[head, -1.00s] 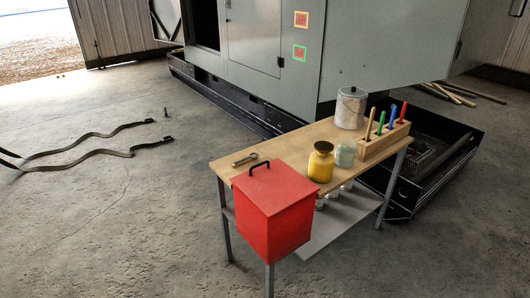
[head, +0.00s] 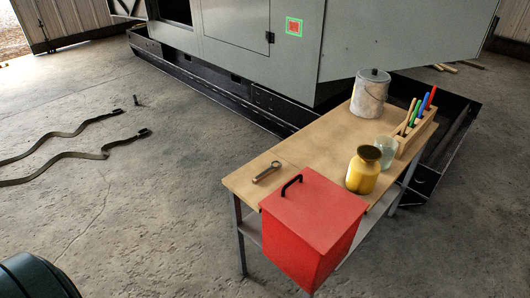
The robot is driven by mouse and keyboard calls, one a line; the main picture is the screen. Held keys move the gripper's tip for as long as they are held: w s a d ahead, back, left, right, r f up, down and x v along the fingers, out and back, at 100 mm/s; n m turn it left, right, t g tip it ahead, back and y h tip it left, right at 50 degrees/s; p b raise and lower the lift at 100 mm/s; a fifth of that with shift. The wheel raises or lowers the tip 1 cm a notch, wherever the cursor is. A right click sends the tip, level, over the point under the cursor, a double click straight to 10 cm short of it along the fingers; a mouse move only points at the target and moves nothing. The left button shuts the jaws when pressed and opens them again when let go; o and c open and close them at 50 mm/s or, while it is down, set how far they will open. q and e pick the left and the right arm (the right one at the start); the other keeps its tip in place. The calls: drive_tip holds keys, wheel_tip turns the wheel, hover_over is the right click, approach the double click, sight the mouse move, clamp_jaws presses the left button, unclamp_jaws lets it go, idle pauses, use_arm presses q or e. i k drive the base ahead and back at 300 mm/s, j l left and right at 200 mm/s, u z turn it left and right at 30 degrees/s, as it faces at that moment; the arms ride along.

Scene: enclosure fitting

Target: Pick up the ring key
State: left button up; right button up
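The ring key (head: 266,172) is a small dark metal tool with a ring at one end. It lies flat on the wooden table top (head: 322,146), near the left end, just behind the red box. The ring end points toward the back right. Neither gripper shows in the head view. A dark rounded part of mine (head: 38,278) shows at the bottom left corner.
A red box (head: 312,222) with a black handle stands at the table's near end. A yellow jar (head: 363,170), a glass jar (head: 387,150), a metal can (head: 369,94) and a wooden holder (head: 415,132) with coloured handles stand farther right. Straps (head: 70,154) lie on the floor at left.

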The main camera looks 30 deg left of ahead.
sight(259, 176)
drive_tip(key=i+j, duration=0.1)
drive_tip(key=j, duration=0.4)
drive_tip(key=i+j, duration=0.1)
drive_tip(key=j, duration=0.45)
drive_tip(key=i+j, duration=0.15)
drive_tip(key=j, duration=0.35)
drive_tip(key=i+j, duration=0.1)
drive_tip(key=j, duration=0.45)
drive_tip(key=i+j, duration=0.1)
drive_tip(key=j, duration=0.4)
drive_tip(key=z, duration=0.05)
